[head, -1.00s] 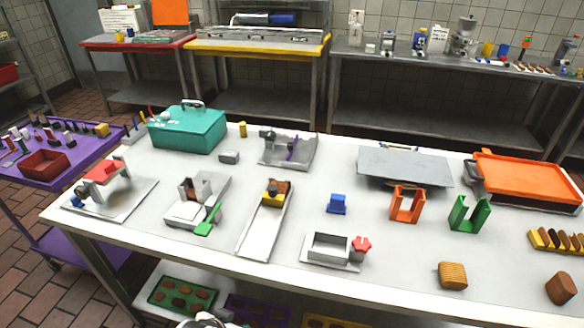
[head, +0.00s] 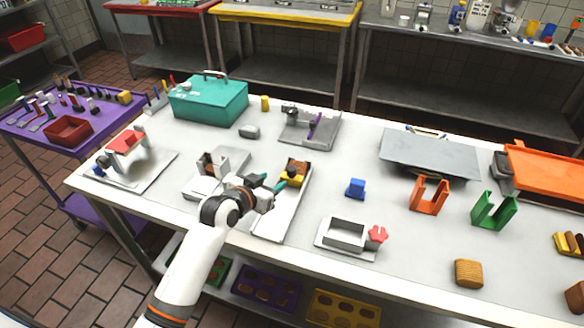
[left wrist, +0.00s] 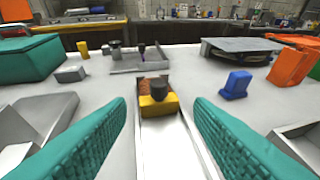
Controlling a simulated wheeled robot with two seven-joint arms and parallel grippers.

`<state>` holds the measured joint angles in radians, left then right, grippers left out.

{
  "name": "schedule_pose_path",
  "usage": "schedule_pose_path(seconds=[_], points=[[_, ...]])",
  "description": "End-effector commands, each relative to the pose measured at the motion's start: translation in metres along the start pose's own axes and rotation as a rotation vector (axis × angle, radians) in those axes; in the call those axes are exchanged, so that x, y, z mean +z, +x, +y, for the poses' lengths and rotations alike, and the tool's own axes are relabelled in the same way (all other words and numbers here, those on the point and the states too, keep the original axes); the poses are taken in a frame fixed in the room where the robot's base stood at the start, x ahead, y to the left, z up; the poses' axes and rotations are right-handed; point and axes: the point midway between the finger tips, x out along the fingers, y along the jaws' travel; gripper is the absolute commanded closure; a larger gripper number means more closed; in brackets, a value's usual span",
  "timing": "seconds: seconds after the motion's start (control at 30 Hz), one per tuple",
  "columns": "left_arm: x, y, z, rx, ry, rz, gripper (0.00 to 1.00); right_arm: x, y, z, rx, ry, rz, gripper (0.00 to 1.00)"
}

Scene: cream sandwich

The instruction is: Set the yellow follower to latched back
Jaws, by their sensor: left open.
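The yellow follower (left wrist: 158,104) is a yellow block with a dark knob on top. It sits in a white channel tray (left wrist: 172,145), near its far end, against brown pieces (left wrist: 152,84). In the head view the follower (head: 291,181) shows just beyond my left gripper's fingertips. My left gripper (head: 273,184) is open and empty, over the tray. In the left wrist view its teal fingers (left wrist: 160,130) stand on either side of the channel, short of the follower and apart from it. My right gripper is not in view.
A metal fixture (head: 222,172) stands left of the tray. A blue block (head: 356,188) and a rectangular metal frame with a red knob (head: 347,236) lie to the right. A grey fixture with a purple part (head: 310,128) stands behind. The tabletop between them is clear.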

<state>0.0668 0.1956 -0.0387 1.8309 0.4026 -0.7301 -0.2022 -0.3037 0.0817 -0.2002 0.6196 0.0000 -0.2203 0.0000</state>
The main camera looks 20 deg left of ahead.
Motion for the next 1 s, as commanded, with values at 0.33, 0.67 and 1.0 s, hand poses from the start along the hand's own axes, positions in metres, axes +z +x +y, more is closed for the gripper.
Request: schedule_pose_path(seconds=[0.33, 0.67, 1.0], points=[[0.005, 0.042, 0.002, 0.001, -0.004, -0.011, 0.53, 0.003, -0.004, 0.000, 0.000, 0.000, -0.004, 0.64], [0.005, 0.097, 0.002, 0.001, -0.002, -0.010, 0.53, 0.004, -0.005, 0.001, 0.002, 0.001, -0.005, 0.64], [0.004, 0.121, 0.002, 0.002, -0.002, -0.011, 0.53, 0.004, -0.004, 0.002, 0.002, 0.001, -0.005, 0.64]])
